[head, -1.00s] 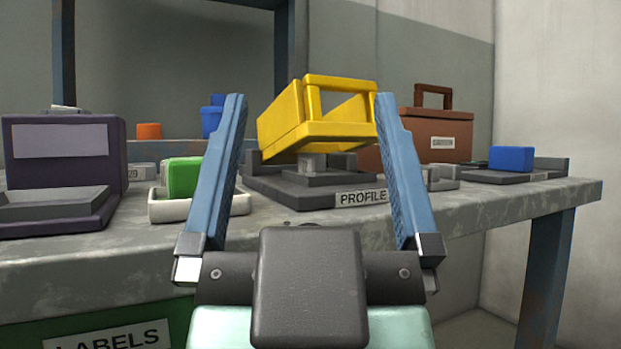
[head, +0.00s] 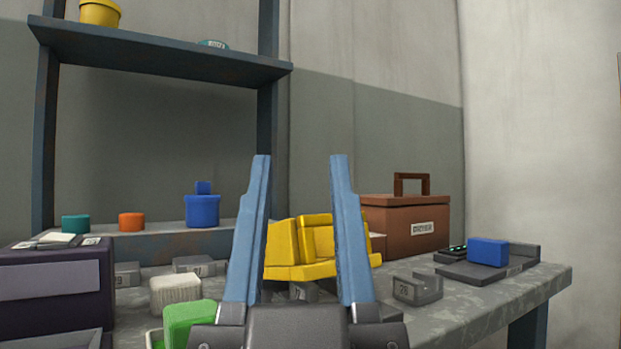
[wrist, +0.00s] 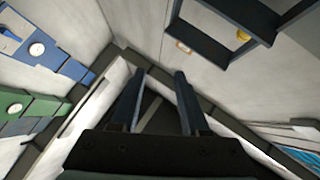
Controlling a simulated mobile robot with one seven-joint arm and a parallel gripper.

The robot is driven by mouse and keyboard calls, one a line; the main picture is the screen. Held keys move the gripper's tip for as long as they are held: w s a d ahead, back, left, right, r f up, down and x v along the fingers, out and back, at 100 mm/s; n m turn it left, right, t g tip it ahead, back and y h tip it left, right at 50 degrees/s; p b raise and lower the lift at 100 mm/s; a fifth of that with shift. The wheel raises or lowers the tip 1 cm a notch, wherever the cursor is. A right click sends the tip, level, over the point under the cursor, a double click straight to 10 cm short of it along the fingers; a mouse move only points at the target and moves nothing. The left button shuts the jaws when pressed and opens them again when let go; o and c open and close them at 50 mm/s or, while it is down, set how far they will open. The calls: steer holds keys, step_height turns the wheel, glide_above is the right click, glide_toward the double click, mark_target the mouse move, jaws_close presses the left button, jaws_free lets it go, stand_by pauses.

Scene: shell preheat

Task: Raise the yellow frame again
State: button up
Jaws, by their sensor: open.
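The yellow frame (head: 318,238) sits on the bench in the head view, on a grey support mostly hidden behind my gripper. The right finger covers part of it, and its far right corner shows beyond that finger. My gripper (head: 300,160) is open and points upward in front of the frame, its blue fingers standing either side of most of it in the picture. I see nothing held between them. In the wrist view, my gripper (wrist: 158,72) is also open and empty, and the yellow frame does not show there.
A brown case (head: 400,222) stands behind right, with a blue block (head: 488,252) on a dark tray farther right. A small grey holder (head: 418,289) is nearer. Left are a green block (head: 188,322), a white block (head: 176,293) and a dark purple box (head: 55,280). A shelf (head: 160,55) rises behind.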

step_height(320, 180, up, 15)
steer(key=p, duration=1.3)
step_height(320, 180, up, 2)
steer(key=m+g+y+p, duration=0.2)
steer(key=m+g+p, duration=0.15)
steer(key=p, duration=1.25)
glide_above(306, 248)
steer(key=s, duration=0.2)
step_height(306, 248, down, 6)
steer(key=w+d+m+g+p, duration=0.2)
steer(key=m+g+p, duration=0.15)
steer(key=p, duration=0.45)
steer(key=s+d+f+m+g+p, duration=0.2)
steer(key=s+f+m+g+p, duration=0.35)
steer(key=f+m+p, duration=0.5)
steer(key=shift+n, duration=0.95)
steer(key=x, duration=0.4)
steer(key=p+x, duration=0.1)
steer(key=x, duration=0.3)
steer(key=f+x, duration=0.1)
steer(key=x, duration=0.3)
steer(key=shift+p, duration=0.4)
jaws_close()
